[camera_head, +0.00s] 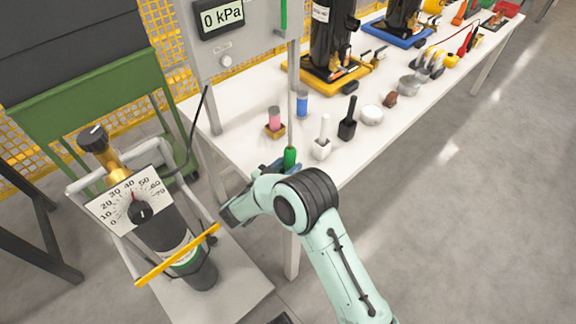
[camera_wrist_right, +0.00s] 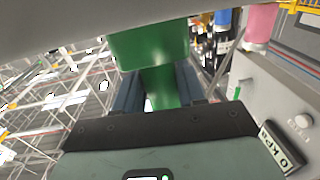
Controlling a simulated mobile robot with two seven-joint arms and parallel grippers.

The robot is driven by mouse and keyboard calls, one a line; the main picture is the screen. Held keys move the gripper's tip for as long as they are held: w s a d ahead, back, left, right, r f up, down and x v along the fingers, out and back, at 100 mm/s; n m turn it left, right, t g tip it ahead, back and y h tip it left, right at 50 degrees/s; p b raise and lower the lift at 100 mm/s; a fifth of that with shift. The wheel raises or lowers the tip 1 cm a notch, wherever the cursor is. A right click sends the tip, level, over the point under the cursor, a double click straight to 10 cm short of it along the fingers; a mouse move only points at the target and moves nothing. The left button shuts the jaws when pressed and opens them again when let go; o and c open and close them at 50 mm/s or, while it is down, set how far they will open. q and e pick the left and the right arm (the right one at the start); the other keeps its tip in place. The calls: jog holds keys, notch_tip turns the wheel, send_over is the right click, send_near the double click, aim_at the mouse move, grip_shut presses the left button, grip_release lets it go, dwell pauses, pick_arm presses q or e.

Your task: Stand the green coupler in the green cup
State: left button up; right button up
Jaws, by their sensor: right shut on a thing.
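The green coupler (camera_head: 290,157) is in my right gripper (camera_head: 285,168), at the near edge of the white table. In the right wrist view, the green coupler (camera_wrist_right: 158,85) sits between the two dark blue fingers of my right gripper (camera_wrist_right: 157,92), with a wider green part (camera_wrist_right: 150,46) beyond them. I cannot tell if that wider part belongs to the coupler. I cannot make out a separate green cup; my right arm and gripper cover part of the table edge. My left gripper is not in view.
On the white table (camera_head: 385,130) stand a pink piece (camera_head: 274,115) in a yellowish base, a blue piece (camera_head: 302,103), a white piece (camera_head: 322,145) and a black piece (camera_head: 348,124). A gauge panel (camera_head: 225,40) rises behind. A dark cylinder (camera_head: 172,240) stands at left.

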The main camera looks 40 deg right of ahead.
jog(key=o, duration=1.2)
jog(key=shift+f, duration=0.15)
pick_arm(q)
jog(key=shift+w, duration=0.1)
pick_arm(e)
jog(key=shift+r, duration=0.2)
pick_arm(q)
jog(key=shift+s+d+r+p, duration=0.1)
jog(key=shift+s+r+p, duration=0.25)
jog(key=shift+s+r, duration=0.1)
pick_arm(e)
jog(key=s+a, duration=0.2)
jog(key=a, duration=1)
jog(key=shift+s, duration=0.1)
